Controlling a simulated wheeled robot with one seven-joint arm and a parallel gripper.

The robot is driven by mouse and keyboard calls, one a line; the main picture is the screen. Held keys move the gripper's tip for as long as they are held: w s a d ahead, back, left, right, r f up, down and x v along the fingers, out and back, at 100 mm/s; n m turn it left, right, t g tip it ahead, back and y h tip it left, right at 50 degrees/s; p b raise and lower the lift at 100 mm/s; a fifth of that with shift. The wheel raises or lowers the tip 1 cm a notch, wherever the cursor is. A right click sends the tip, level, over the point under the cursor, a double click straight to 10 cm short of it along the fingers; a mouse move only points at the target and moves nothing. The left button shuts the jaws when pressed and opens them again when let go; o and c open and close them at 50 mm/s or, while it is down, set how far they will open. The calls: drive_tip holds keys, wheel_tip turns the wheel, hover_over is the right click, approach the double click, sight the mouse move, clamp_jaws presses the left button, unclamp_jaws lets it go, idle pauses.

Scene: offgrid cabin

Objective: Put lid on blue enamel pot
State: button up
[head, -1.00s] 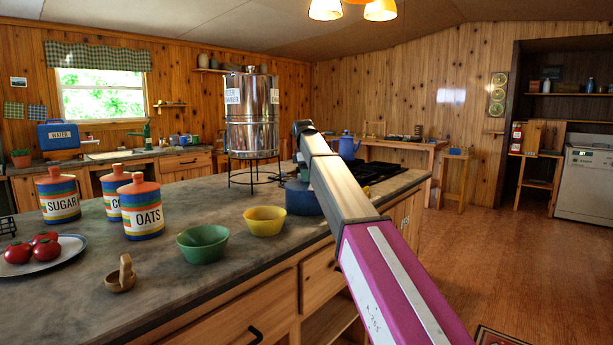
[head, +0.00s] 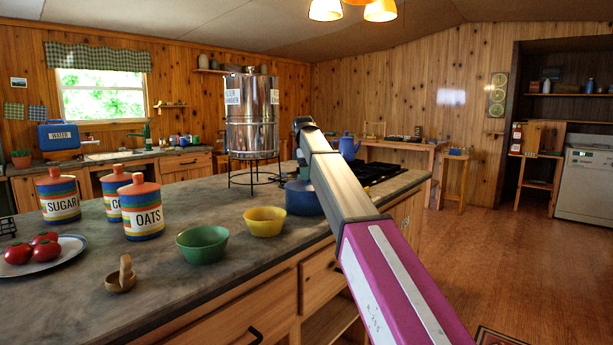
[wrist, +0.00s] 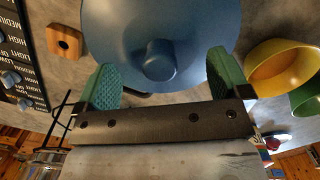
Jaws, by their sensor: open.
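In the wrist view a round blue lid (wrist: 120,30) with a short blue knob (wrist: 160,60) fills the top middle. My gripper (wrist: 163,80) is open, with one teal finger on each side of the knob and a clear gap to it. In the head view the blue enamel pot (head: 302,198) stands on the counter to the right of the yellow bowl, partly hidden by my arm. My gripper is hidden in the head view. I cannot tell how the lid sits on the pot.
A yellow bowl (head: 265,222) and a green bowl (head: 203,244) stand left of the pot. A metal water dispenser (head: 251,115) on a stand is behind. The black stove (head: 378,172) is to the right. A small wooden block (wrist: 65,42) lies near the stove panel (wrist: 22,65).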

drive_tip(key=shift+a+r, duration=0.2)
drive_tip(key=shift+r, duration=2.55)
